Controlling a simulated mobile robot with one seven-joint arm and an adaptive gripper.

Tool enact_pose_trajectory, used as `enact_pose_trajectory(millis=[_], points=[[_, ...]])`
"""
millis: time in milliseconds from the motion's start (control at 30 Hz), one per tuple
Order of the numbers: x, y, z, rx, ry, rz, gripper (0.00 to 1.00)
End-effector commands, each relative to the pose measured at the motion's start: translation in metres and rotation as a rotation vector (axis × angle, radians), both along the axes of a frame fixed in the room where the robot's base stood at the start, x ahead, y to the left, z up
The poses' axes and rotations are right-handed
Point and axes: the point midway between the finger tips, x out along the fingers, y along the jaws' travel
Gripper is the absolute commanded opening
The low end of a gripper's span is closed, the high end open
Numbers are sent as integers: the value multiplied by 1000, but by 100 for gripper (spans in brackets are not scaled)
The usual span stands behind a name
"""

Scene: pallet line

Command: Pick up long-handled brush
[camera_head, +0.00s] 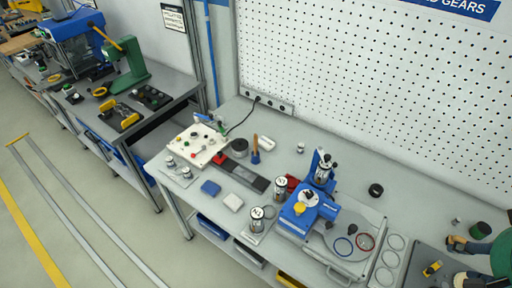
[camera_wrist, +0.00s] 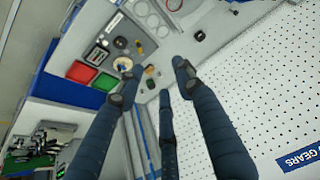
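An upright tool with a long tan handle and a blue lower end (camera_head: 255,149) stands on the grey workbench (camera_head: 335,160) in the head view. It looks like the long-handled brush, but its bristles are too small to make out. My gripper (camera_wrist: 158,80) shows in the wrist view as three dark blue fingers, spread apart with nothing between them. It points over another part of the bench, and I cannot make out the brush there.
Near the brush are a white board with knobs (camera_head: 197,146), a dark round part (camera_head: 239,147) and a black-and-grey strip (camera_head: 245,178). A blue fixture (camera_head: 304,213) stands to the right. A pegboard (camera_head: 370,75) rises behind. The wrist view shows green (camera_wrist: 103,82) and red (camera_wrist: 81,72) bins.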

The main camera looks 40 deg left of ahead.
Motion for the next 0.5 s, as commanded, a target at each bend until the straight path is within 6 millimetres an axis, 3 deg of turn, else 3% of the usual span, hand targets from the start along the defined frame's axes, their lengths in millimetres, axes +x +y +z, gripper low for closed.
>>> enact_pose_trajectory(millis=[500], points=[[103, 65, 53, 21, 88, 74, 36]])
